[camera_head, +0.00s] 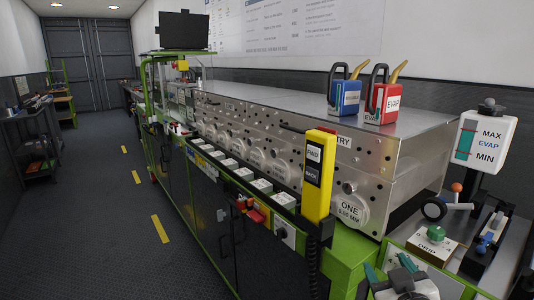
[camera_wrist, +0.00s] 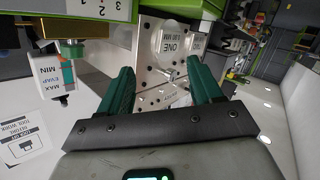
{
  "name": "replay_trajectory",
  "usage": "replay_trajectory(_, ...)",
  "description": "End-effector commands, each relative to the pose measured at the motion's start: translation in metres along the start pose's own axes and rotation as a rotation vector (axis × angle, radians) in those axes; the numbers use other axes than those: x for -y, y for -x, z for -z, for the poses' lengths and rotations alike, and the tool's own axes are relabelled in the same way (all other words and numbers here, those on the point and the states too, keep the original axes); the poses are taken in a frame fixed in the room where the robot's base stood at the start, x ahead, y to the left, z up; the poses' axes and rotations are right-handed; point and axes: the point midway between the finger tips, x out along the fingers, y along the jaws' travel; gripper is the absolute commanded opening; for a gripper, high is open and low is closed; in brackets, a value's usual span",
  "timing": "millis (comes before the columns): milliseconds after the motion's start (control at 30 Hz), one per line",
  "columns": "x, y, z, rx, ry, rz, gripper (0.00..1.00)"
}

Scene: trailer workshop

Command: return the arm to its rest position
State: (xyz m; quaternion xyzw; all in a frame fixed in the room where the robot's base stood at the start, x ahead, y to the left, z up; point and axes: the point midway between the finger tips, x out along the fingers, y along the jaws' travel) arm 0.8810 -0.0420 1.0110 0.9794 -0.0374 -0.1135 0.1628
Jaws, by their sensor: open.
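My gripper (camera_wrist: 160,74) shows in the wrist view with its two green fingers spread wide and nothing between them. Beyond the fingers is the silver end panel (camera_wrist: 150,92) of the machine, with a round plate (camera_wrist: 172,40) marked ONE. In the head view my gripper (camera_head: 390,269) is low at the bottom right edge, its green fingertips just showing. It is in front of the machine's end, left of a white block with a green knob (camera_head: 435,233). Most of my arm is outside the head view.
The long silver machine (camera_head: 300,120) on a green frame fills the middle. A yellow pendant (camera_head: 319,175) hangs on its near corner. A blue can (camera_head: 345,96) and a red can (camera_head: 382,102) stand on top. A white level gauge (camera_head: 486,142) stands right. The aisle floor (camera_head: 95,215) at left is clear.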

Motion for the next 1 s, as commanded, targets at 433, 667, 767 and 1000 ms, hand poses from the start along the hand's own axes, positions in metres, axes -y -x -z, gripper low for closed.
replay_trajectory(433,0.041,0.161,-0.259,0.849,-0.19,0.191,0.65)
replay_trajectory(667,0.04,0.255,-0.32,1.158,-0.213,0.247,0.65)
replay_trajectory(767,0.039,0.275,-0.329,1.22,-0.216,0.258,0.65)
replay_trajectory(1000,0.038,0.283,-0.333,1.243,-0.216,0.261,0.65)
